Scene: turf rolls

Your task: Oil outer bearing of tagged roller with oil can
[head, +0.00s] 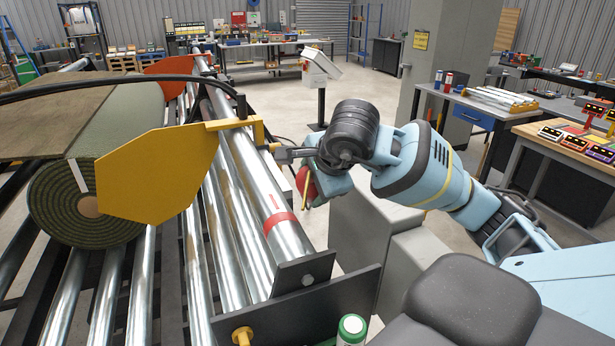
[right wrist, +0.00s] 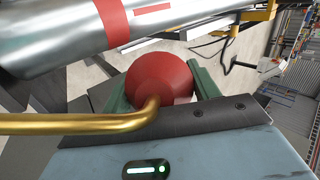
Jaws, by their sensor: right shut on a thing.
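The tagged roller (head: 287,235) is a shiny steel tube with a red band near its near end. It also shows with its red band in the right wrist view (right wrist: 60,50). Its near end meets a dark end plate (head: 290,275) with a round bolt-like piece, likely the outer bearing. My right gripper (head: 308,186) is shut on the red oil can (right wrist: 160,78), to the right of the roller and apart from it. The can's brass spout (right wrist: 80,124) runs to the left in the wrist view, its tip out of frame. My left gripper is not in view.
A yellow guard plate (head: 155,175) stands over the rollers beside the turf roll (head: 55,205). A dark bracket (head: 300,312) with a yellow knob is at the near end. Grey boxes (head: 370,235) are below my right arm.

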